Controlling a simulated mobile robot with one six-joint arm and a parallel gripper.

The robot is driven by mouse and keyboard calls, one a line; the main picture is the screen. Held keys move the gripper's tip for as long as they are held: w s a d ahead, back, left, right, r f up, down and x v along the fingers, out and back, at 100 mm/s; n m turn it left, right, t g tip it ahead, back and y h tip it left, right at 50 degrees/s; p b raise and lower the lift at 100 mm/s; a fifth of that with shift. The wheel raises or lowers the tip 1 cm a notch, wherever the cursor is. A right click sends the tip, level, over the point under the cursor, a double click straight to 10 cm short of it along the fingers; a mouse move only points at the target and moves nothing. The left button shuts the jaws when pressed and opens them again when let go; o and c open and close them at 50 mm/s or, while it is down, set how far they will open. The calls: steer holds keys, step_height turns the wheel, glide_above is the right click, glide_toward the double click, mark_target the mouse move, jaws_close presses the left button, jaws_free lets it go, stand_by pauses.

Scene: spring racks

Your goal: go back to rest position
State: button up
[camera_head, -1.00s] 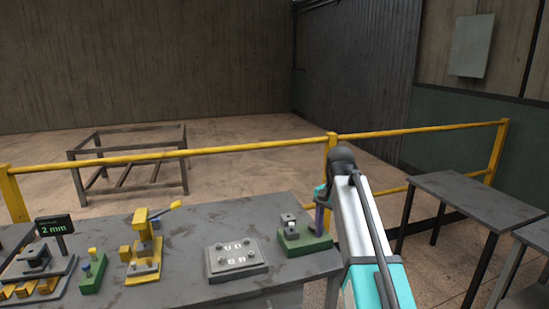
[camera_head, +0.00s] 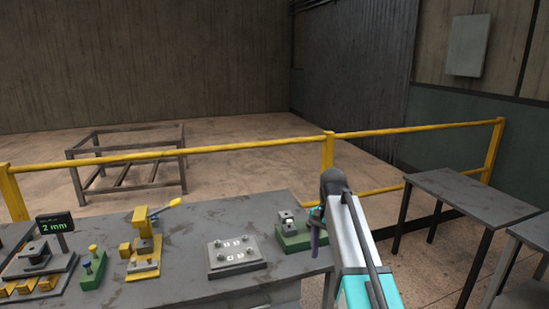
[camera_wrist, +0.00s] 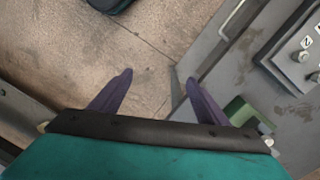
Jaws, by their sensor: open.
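My gripper (camera_wrist: 152,82) shows in the wrist view with its two purple fingers spread apart and nothing between them. The wrist camera looks down past the table's edge onto the brown floor. In the head view my gripper (camera_head: 316,232) hangs at the right end of the grey workbench (camera_head: 190,283), just right of a green block fixture (camera_head: 296,238). The arm partly hides the gripper there, and only a purple finger shows clearly.
On the bench stand a plate with several studs (camera_head: 236,254), a yellow lever press (camera_head: 143,245), a small green stand (camera_head: 92,271) and a "2 mm" display (camera_head: 55,224). A yellow railing (camera_head: 240,148) runs behind. Grey tables (camera_head: 470,195) stand at the right.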

steer(key=s+f+g, duration=0.2)
steer(key=s+f, duration=0.3)
steer(key=f, duration=0.5)
steer(key=s+f+g, duration=0.1)
steer(key=s+f, duration=0.5)
steer(key=f, duration=0.4)
steer(key=s+f+g, duration=0.2)
steer(key=s+f, duration=0.3)
steer(key=f, duration=0.5)
steer(key=s+f+n, duration=0.9)
steer(key=s+f, duration=1.2)
steer(key=s, duration=0.4)
steer(key=shift+s+d, duration=0.2)
steer(key=shift+s, duration=0.1)
steer(key=shift+s, duration=0.15)
